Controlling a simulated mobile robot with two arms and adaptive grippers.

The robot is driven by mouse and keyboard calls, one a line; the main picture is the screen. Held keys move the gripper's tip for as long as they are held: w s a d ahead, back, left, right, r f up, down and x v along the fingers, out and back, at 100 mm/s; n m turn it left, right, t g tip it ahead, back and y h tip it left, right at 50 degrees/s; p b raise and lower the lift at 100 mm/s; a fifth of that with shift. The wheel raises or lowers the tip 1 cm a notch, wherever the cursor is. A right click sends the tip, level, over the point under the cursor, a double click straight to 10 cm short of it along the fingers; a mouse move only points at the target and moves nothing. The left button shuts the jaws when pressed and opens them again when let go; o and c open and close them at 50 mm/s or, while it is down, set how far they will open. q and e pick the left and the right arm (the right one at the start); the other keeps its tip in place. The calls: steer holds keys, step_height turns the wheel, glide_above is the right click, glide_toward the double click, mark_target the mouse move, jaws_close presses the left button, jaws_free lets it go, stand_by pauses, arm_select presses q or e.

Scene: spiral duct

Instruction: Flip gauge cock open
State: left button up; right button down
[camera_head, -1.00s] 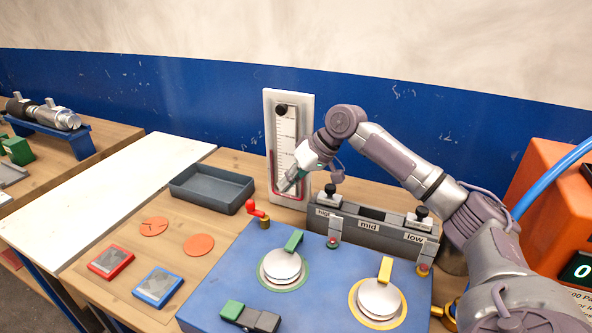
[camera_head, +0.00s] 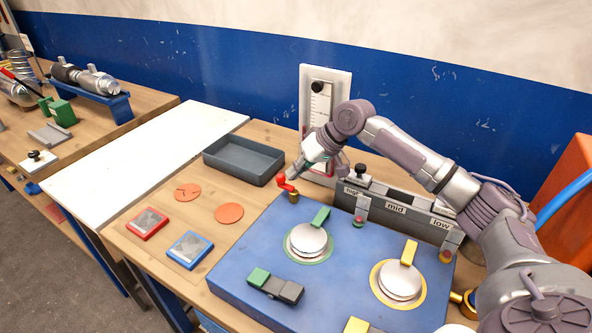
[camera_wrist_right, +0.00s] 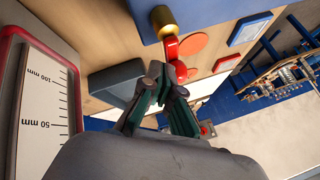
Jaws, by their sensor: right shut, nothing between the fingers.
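The gauge cock is a red lever on a brass stem (camera_head: 291,190) at the back left corner of the blue box. In the right wrist view the red lever (camera_wrist_right: 173,50) hangs from its brass fitting, just beyond my fingertips. My right gripper (camera_head: 292,177) is shut and empty, its tips at or very close to the red lever; I cannot tell whether they touch. It also shows in the right wrist view (camera_wrist_right: 165,84). The white gauge (camera_head: 319,105) with a scale stands behind it, partly hidden by my right arm. My left gripper is out of view.
A grey tray (camera_head: 243,160) stands left of the lever. Orange discs (camera_head: 229,213), a red-framed tile (camera_head: 147,223) and a blue-framed tile (camera_head: 190,250) lie in front. The blue box (camera_head: 330,262) carries two round plates. The labelled grey block (camera_head: 395,209) stands behind it.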

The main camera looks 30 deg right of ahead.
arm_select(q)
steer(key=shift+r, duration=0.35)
arm_select(e)
steer(key=shift+n, duration=0.3)
